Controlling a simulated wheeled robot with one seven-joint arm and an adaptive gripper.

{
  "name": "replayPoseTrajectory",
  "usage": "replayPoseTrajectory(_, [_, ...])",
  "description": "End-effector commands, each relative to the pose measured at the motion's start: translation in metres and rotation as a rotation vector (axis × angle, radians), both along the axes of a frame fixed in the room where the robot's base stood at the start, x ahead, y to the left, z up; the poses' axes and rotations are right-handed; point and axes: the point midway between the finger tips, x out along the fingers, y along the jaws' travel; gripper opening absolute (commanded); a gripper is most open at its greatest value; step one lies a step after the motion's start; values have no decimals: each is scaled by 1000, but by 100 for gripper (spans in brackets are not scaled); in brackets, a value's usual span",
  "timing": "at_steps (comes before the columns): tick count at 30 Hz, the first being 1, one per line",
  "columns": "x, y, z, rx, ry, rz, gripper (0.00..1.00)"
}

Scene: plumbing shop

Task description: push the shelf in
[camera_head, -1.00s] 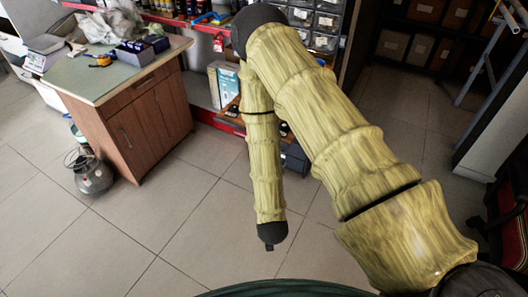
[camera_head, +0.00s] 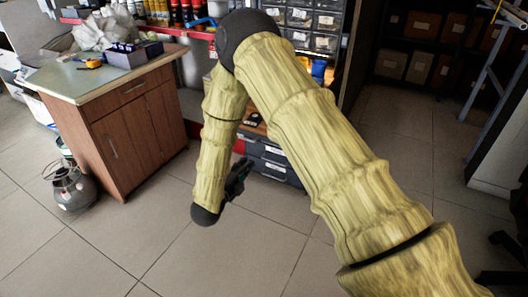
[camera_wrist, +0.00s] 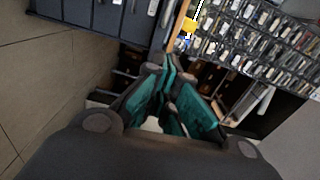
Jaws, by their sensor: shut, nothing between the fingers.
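The shelf (camera_head: 256,127) is a light wooden board low in the rack, partly hidden behind my arm in the head view. A small dark item lies on it. Its wooden edge also shows in the wrist view (camera_wrist: 179,22), at the top middle. My gripper (camera_head: 242,168) is in front of the rack, beside the dark drawers below the shelf; I cannot tell whether it touches anything. In the wrist view, its teal and black fingers (camera_wrist: 171,66) are shut and empty, with their tips pointing towards the top of the picture, below the shelf edge.
Dark drawers (camera_head: 272,160) stand under the shelf, and small-parts bins (camera_head: 312,40) are above. A wooden cabinet (camera_head: 140,125) stands to the left with a metal canister (camera_head: 75,190) beside it. The tiled floor (camera_head: 200,262) in front is clear.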

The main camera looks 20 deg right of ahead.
Motion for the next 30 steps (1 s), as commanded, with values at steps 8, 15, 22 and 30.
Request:
replayPoseTrajectory(8, [11,-12,2,6,-34,-18,0])
replayPoseTrajectory(15, [34,-43,2,5,-33,-18,0])
replayPoseTrajectory(22, [57,-73,1,6,-32,-18,0])
replayPoseTrajectory(30, [79,-100,1,6,-30,-16,0])
